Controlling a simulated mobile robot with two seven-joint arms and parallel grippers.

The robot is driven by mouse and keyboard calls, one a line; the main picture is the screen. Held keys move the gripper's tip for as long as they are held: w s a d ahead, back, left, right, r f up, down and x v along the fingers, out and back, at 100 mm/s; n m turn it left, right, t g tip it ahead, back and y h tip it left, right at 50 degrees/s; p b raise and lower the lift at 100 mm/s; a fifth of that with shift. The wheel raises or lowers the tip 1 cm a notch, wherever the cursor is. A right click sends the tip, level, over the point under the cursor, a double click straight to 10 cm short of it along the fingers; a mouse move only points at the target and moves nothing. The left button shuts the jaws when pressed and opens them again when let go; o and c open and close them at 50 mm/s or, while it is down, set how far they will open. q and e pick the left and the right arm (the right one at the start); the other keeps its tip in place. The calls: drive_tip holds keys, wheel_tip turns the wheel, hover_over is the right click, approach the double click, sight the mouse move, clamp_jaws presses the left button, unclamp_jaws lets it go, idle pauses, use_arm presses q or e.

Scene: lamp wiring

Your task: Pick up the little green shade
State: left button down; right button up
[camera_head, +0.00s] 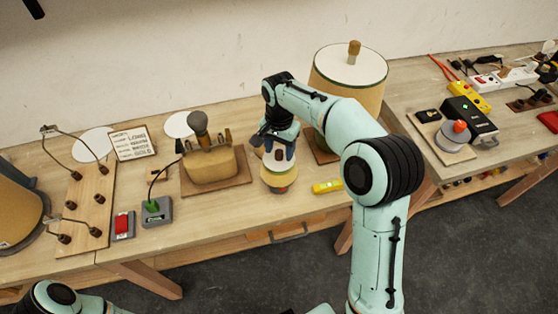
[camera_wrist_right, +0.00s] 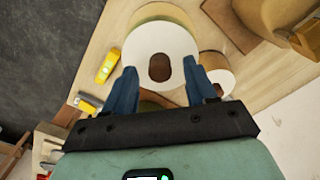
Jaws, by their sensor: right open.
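A small shade (camera_head: 279,180) with a pale top and yellowish-green side stands on the bench under my right gripper (camera_head: 277,148). Whether the fingers touch the shade cannot be told. My left arm shows at the bottom left, its gripper out of frame.
A yellow level (camera_head: 327,187) lies right of the shade. The bench front edge is close.

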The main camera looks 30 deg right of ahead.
clamp_jaws()
